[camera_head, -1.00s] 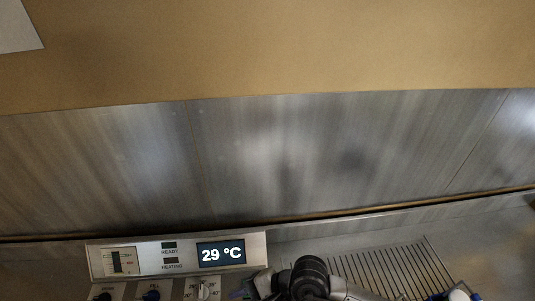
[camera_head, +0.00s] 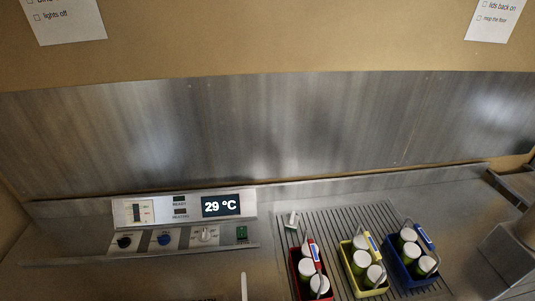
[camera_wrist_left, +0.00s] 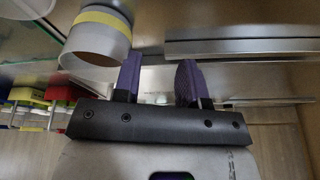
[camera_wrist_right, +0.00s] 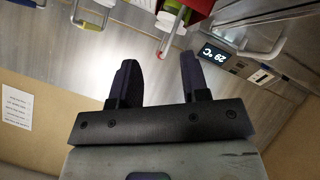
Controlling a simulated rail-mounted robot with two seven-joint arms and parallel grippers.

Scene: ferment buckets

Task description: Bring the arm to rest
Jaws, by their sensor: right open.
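My right gripper (camera_wrist_right: 160,80) shows in the right wrist view with its two dark fingers apart and nothing between them. My left gripper (camera_wrist_left: 158,80) shows in the left wrist view with its purple-dark fingers apart and no object between them. A pale cylinder with a yellow band (camera_wrist_left: 105,20) is beside its left finger in that picture; I cannot tell whether they touch. Neither gripper shows in the head view.
A red basket (camera_head: 296,260), a yellow basket (camera_head: 347,252) and a blue basket (camera_head: 392,262) hold white-lidded bottles on the grooved drainboard (camera_head: 335,222). A control panel (camera_head: 180,238) with a display (camera_head: 221,206) reading 29 °C stands left of them. A steel wall (camera_head: 250,130) rises behind.

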